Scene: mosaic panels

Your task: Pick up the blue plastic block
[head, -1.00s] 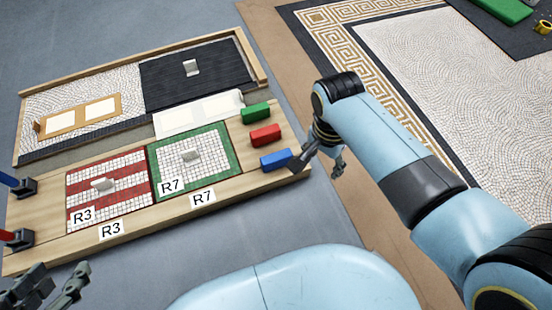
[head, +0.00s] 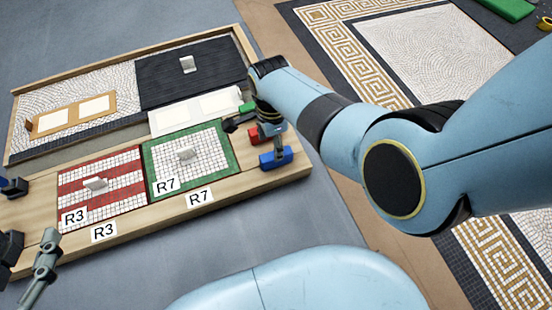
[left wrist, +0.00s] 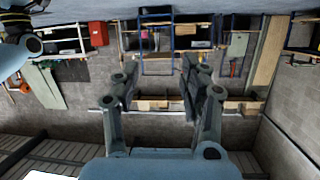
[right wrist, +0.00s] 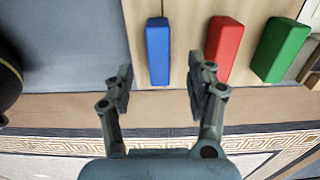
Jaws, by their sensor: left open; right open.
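The blue plastic block (head: 268,160) lies at the right end of the wooden board, nearest me in a row with a red block (head: 253,135) and a green block (head: 246,107). In the right wrist view the blue block (right wrist: 157,48) stands in line with the gap of my right gripper (right wrist: 158,88), which is open and empty. Its near end appears between the fingers, with space on both sides. In the head view my right arm and gripper cover part of the red and blue blocks. My left gripper (left wrist: 158,82) is open and empty, away from the blocks.
The red block (right wrist: 224,36) is close beside the right finger in the right wrist view. A red-striped panel (head: 100,188) and a green-bordered panel (head: 150,178) lie left of the blocks. Grey floor in front of the board is clear.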

